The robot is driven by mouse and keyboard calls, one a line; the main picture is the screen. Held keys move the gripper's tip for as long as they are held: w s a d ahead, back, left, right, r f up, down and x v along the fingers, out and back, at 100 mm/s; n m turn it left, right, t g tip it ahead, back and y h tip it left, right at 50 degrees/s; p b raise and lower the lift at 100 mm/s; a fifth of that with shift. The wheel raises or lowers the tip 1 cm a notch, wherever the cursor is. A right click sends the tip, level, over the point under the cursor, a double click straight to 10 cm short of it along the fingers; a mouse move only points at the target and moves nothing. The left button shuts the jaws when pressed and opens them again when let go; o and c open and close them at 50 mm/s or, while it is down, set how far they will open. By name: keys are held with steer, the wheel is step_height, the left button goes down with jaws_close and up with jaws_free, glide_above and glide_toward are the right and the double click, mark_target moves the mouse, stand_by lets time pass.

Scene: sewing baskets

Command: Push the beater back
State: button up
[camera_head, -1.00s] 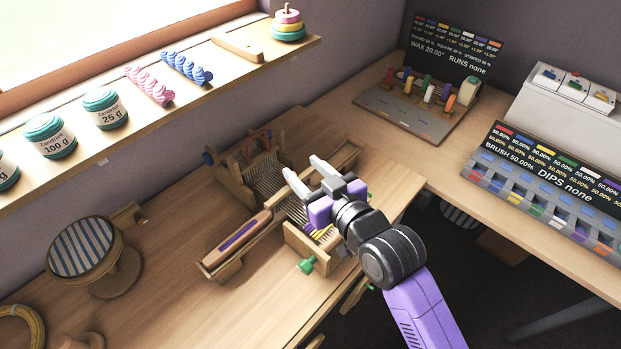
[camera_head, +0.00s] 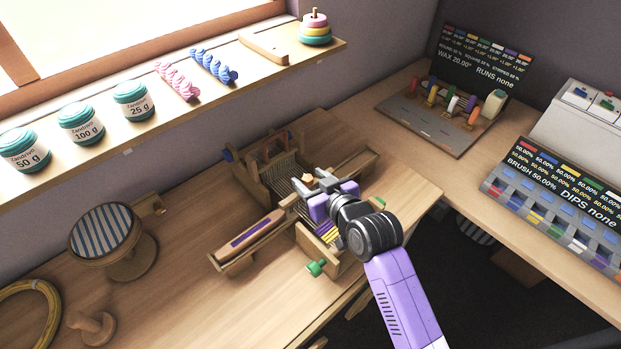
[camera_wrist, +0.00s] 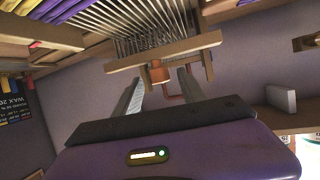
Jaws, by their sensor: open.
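A small wooden loom (camera_head: 243,172) stands on the table, with warp threads and a purple and yellow cloth (camera_head: 328,232) at its near end. In the wrist view the beater (camera_wrist: 165,54) is a wooden bar with a row of thin metal reed wires above it in the picture. A small orange-brown knob (camera_wrist: 158,73) sticks out from the bar. My gripper (camera_head: 311,183) is open over the middle of the loom. In the wrist view its fingertips (camera_wrist: 161,76) stand on either side of the knob, close to the bar. I cannot tell whether they touch.
A shuttle with purple yarn (camera_head: 248,235) lies in a side tray on the loom's left. A green knob (camera_head: 316,267) juts out at the near end. A round striped cushion stand (camera_head: 103,232) is further left. A shelf with jars (camera_head: 82,122) runs along the wall.

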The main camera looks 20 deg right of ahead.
jaws_close()
stand_by(1.5)
